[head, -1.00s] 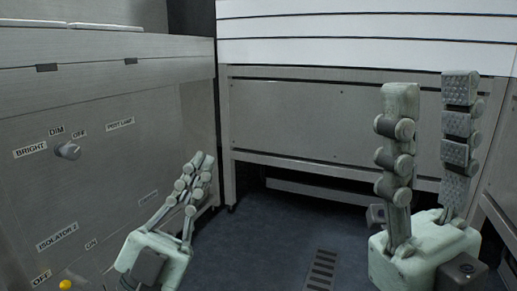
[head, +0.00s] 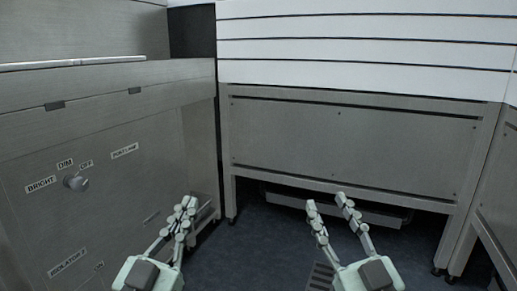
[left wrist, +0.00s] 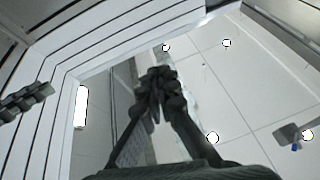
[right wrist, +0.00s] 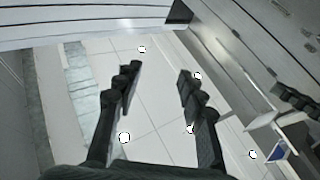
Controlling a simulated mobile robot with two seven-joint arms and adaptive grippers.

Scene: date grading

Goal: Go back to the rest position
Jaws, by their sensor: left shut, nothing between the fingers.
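My left gripper (head: 187,204) is low in the head view, in front of the panelled metal cabinet. It is empty and its fingers are together, also in the left wrist view (left wrist: 157,76). My right gripper (head: 327,199) is low and right of the middle in the head view. Its fingers stand apart with nothing between them, which the right wrist view (right wrist: 158,72) shows clearly. Both grippers point up and forward and touch nothing that I can see.
The metal cabinet (head: 110,215) with a knob (head: 76,183) stands close on the left. A metal bench (head: 350,135) with white slatted panels (head: 360,35) above it stands ahead. Dark floor (head: 270,235) is clear between them, with a floor grate (head: 320,277).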

